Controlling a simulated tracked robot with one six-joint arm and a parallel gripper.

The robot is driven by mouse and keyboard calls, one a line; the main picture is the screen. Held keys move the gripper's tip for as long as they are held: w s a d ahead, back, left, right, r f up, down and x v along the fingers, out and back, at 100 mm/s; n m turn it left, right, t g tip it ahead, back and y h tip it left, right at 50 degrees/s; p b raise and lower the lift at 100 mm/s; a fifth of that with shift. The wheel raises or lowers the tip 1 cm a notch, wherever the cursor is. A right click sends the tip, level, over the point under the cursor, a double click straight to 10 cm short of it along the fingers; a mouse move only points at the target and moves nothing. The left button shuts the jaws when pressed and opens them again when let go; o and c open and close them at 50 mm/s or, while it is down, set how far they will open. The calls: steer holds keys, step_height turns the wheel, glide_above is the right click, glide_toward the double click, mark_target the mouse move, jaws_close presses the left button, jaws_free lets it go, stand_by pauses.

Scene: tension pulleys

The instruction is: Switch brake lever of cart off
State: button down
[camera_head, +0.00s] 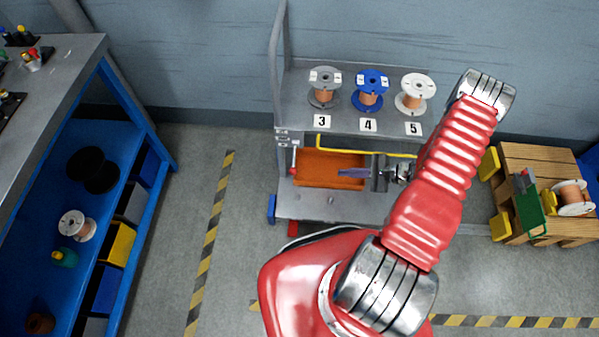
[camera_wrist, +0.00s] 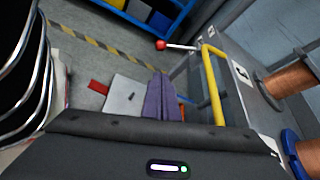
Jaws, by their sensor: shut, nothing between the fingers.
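The cart (camera_head: 345,118) stands against the back wall. At its left end is a lever with a red knob (camera_head: 294,170) and a pale rod. In the wrist view the red knob (camera_wrist: 160,45) is beyond my fingertips, with its rod running right to the cart's side. My gripper (camera_head: 341,172) is shut and empty, its purple fingers pointing left in front of the cart. The fingers (camera_wrist: 162,97) also show in the wrist view, apart from the knob. A yellow handle bar (camera_head: 365,148) runs along the cart's front, close above my gripper, and also shows in the wrist view (camera_wrist: 214,85).
Spools, grey (camera_head: 324,88), blue (camera_head: 369,90) and white (camera_head: 414,93), stand on the cart top. An orange surface (camera_head: 320,170) lies below. A blue workbench (camera_head: 110,190) is left, a wooden pallet (camera_head: 535,165) right. Floor left of the cart is clear.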

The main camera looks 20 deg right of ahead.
steer(key=x, duration=1.9)
steer(key=shift+s+a+r, duration=0.1)
steer(key=shift+s+r, duration=0.15)
steer(key=shift+r, duration=0.45)
steer(key=shift+s+a+r, duration=0.1)
steer(key=shift+s+r, duration=0.2)
steer(key=shift+r, duration=0.45)
steer(key=shift+s+a+r, duration=0.15)
steer(key=shift+s+r, duration=0.1)
steer(key=shift+r, duration=0.45)
steer(key=shift+d, duration=0.1)
glide_toward(295, 170)
steer(key=v, duration=0.6)
steer(key=shift+s+d, duration=0.1)
steer(key=shift+s, duration=0.05)
